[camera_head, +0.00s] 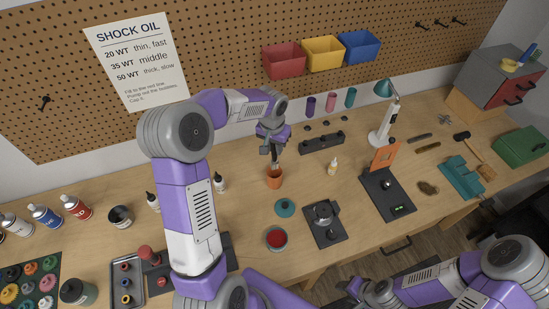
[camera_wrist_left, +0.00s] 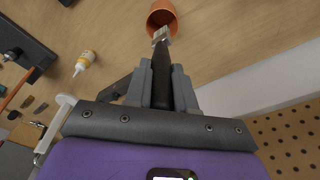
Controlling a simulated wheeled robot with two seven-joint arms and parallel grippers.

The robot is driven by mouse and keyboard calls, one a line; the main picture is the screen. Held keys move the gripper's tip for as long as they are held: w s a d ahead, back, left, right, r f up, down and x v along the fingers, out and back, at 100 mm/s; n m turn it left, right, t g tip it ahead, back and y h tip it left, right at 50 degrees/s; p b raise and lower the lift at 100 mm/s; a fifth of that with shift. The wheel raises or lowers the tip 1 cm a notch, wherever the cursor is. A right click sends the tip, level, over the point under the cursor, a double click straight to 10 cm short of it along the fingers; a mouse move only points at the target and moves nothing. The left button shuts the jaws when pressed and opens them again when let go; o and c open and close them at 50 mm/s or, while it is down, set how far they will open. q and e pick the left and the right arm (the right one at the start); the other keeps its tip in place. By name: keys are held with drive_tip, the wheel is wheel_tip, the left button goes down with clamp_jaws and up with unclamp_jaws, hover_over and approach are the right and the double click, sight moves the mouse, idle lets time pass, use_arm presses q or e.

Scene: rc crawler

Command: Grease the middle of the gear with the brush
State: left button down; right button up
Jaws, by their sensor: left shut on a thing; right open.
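My left gripper (camera_head: 274,152) is shut on the brush, above the orange cup (camera_head: 274,182). In the left wrist view the brush's dark handle (camera_wrist_left: 161,85) lies between the fingers, and its pale ferrule (camera_wrist_left: 161,35) reaches the rim of the cup (camera_wrist_left: 160,16). The bristles are hidden, and I cannot tell how deep they are in the cup. A dark round part, possibly the gear (camera_head: 324,212), sits on a black base (camera_head: 327,234). An open tin with red contents (camera_head: 277,239) stands left of it. My right gripper (camera_head: 370,292) is open and empty at the bottom.
A teal lid (camera_head: 285,207) lies between cup and tin. A black stand with an orange panel (camera_head: 386,155) and a lamp (camera_head: 381,134) are further right.

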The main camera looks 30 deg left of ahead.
idle(0.4)
use_arm(q)
drive_tip(key=s+d+f+g+h+p, duration=0.1)
drive_tip(key=s+d+g+p, duration=0.15)
drive_tip(key=s+d, duration=0.4)
drive_tip(key=s+d+g+p, duration=0.1)
drive_tip(key=s+d+p, duration=0.25)
drive_tip(key=s, duration=0.65)
drive_tip(key=w+b+x, duration=0.1)
drive_tip(key=b+x, duration=0.3)
drive_tip(key=x, duration=0.2)
drive_tip(key=shift+w+d, duration=0.2)
drive_tip(key=shift+w, duration=0.1)
drive_tip(key=shift+f+b, duration=0.65)
drive_tip(key=shift+b, duration=0.2)
idle(1.0)
